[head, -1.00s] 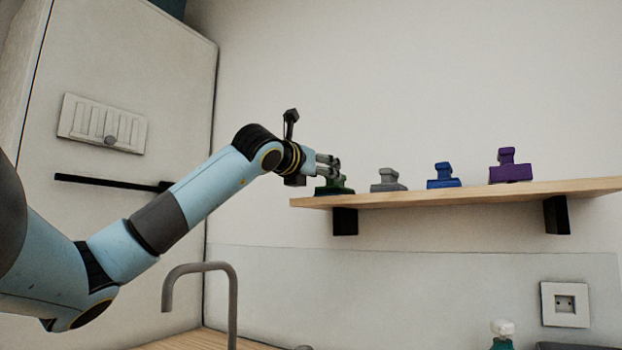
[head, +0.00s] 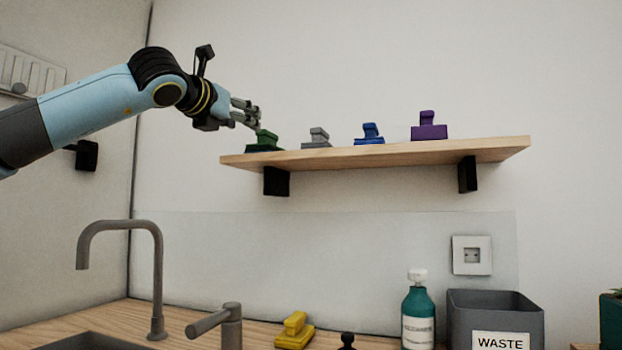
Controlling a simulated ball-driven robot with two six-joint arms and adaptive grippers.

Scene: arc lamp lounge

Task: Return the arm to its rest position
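My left arm comes in from the left of the head view, raised to shelf height. Its gripper (head: 250,113) is at the left end of the wooden shelf (head: 400,155), just above and left of the green stamp-shaped block (head: 266,143). The fingers are small and seen from the side, so I cannot tell how far apart they are. The green block rests on the shelf, and a small gap or light contact with the fingertips cannot be told apart. My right gripper is not in view.
Grey (head: 317,139), blue (head: 370,134) and purple (head: 428,127) blocks stand along the shelf. Below are a grey faucet (head: 155,270), a yellow block (head: 295,331), a teal bottle (head: 418,310) and a grey waste bin (head: 495,310).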

